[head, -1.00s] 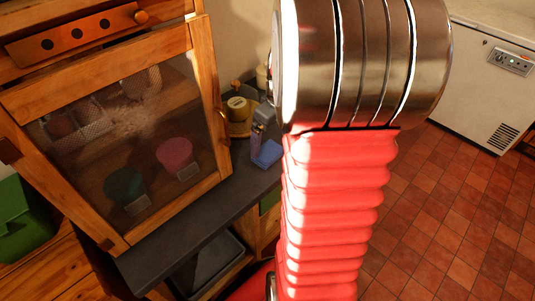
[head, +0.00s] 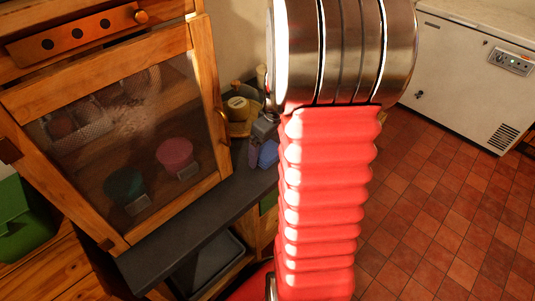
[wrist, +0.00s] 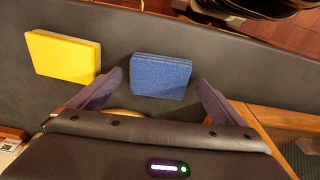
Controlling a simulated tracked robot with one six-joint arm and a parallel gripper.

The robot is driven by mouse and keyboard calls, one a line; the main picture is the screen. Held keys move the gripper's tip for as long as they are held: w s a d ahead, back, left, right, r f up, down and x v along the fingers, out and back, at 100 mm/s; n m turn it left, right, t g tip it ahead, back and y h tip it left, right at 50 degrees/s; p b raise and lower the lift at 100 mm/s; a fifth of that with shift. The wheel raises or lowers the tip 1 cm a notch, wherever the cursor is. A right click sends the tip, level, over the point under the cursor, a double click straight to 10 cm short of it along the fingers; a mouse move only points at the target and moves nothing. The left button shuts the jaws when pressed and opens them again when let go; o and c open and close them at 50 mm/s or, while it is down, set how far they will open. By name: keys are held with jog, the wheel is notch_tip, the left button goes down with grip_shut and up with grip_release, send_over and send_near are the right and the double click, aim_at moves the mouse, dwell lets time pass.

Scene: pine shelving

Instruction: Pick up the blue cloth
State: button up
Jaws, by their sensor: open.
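The blue cloth (wrist: 161,76) is a thick folded block lying flat on the dark worktop in the wrist view. It also shows in the head view (head: 268,153), partly hidden by my arm. My gripper (wrist: 159,82) is open, with one purple-grey finger to the left of the cloth and one to the right. The cloth lies slightly beyond the line of the fingertips, with gaps on both sides and no visible contact. In the head view, my gripper (head: 257,145) is small and partly hidden beside the cloth.
A yellow block (wrist: 62,55) lies on the worktop left of the cloth. A wooden cabinet with a mesh door (head: 120,130) stands left of the dark worktop (head: 190,220). A white chest freezer (head: 470,75) is at the far right, past open tiled floor.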

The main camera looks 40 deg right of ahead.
aim_at(268, 151)
jog(key=shift+c, duration=0.3)
jog(key=c, duration=1.1)
jog(key=shift+o, duration=0.2)
notch_tip(268, 151, up, 10)
jog(key=o, duration=0.5)
jog(key=shift+c, duration=0.2)
jog(key=c, duration=0.4)
jog(key=shift+o, duration=0.2)
